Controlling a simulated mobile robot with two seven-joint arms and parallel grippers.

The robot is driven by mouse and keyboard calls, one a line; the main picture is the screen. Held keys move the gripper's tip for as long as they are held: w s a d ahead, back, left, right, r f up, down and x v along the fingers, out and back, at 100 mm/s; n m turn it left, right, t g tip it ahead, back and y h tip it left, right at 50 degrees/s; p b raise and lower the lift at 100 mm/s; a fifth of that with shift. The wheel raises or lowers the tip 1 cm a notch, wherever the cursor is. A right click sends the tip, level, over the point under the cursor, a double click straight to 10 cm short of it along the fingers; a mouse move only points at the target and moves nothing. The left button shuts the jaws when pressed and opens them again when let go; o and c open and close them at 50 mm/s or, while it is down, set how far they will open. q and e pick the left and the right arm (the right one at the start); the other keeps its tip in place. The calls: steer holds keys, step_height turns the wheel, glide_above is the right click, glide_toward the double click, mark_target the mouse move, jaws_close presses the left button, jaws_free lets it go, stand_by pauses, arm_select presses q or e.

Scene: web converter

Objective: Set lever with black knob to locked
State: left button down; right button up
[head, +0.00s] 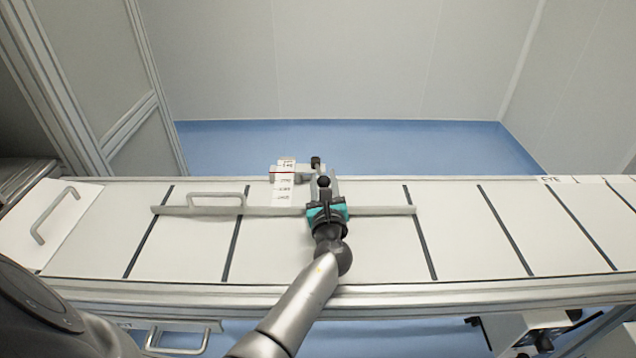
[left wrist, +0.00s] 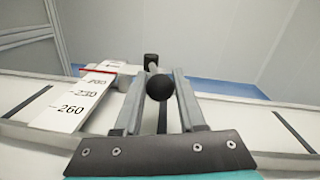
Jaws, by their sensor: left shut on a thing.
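The round black knob (head: 323,182) sits at my left gripper (head: 324,179), above the white machine bed. In the left wrist view the black knob (left wrist: 160,87) lies between the two grey fingers of my left gripper (left wrist: 158,80), which are shut on it. The lever's stem is mostly hidden behind the knob and fingers. No locked or unlocked marking is readable. My right gripper is in neither view.
A second, smaller black knob (head: 315,162) stands just behind on a grey bracket. A white scale strip (head: 283,186) with numbers lies left of the gripper. A long metal bar (head: 385,210) with a handle (head: 216,195) crosses beneath the gripper. The bed is clear at right.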

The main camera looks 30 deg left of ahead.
arm_select(q)
steer(key=shift+w+d+n+g+y+b, duration=0.2)
steer(key=shift+n+g+y+b, duration=0.1)
steer(key=shift+n+g+y, duration=0.15)
steer(key=shift+w+d+n+g+y+b, duration=0.15)
steer(key=shift+w+n+g+y+b, duration=0.05)
steer(key=shift+n+g+y+b, duration=0.2)
steer(key=c, duration=0.5)
jaws_free()
steer(key=shift+s, duration=0.1)
